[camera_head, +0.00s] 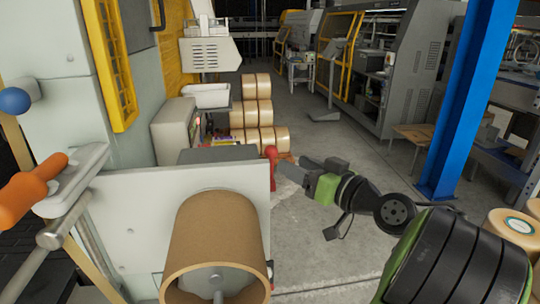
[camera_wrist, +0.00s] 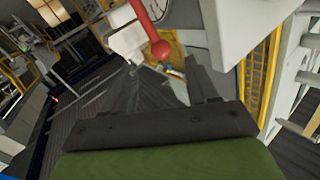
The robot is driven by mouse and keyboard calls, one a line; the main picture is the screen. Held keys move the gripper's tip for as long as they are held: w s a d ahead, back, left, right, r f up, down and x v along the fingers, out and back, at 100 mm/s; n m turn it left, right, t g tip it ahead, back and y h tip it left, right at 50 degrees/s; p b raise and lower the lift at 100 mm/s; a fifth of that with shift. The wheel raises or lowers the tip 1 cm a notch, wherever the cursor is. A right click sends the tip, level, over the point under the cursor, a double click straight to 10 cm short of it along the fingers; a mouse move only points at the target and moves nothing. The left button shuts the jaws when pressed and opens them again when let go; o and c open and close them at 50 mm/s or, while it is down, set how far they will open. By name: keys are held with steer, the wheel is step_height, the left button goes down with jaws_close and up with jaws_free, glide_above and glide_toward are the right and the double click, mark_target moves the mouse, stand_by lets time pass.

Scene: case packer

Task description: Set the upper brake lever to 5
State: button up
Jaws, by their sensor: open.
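A red lever with a round knob (camera_head: 271,153) stands at the right edge of the white machine panel in the head view. A red lever ending in a ball (camera_wrist: 159,48) also shows at the top of the wrist view, beside a pale panel. Whether this is the upper brake lever is hard to tell. A pale dial-like face with dark marks (camera_wrist: 187,10) is partly visible behind it; no number is readable. My gripper (camera_head: 302,164) is just right of the lever in the head view. Its two dark fingers (camera_wrist: 163,70) are apart and empty, with the ball beyond their tips.
The white panel (camera_head: 120,215) and a large brown roll (camera_head: 215,240) fill the front left. An orange handle (camera_head: 32,190) sticks out at far left. Stacked tape rolls (camera_head: 258,115) stand behind.

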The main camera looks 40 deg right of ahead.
mark_target(276, 154)
steer(key=w+p, duration=0.1)
steer(key=w, duration=0.8)
jaws_close()
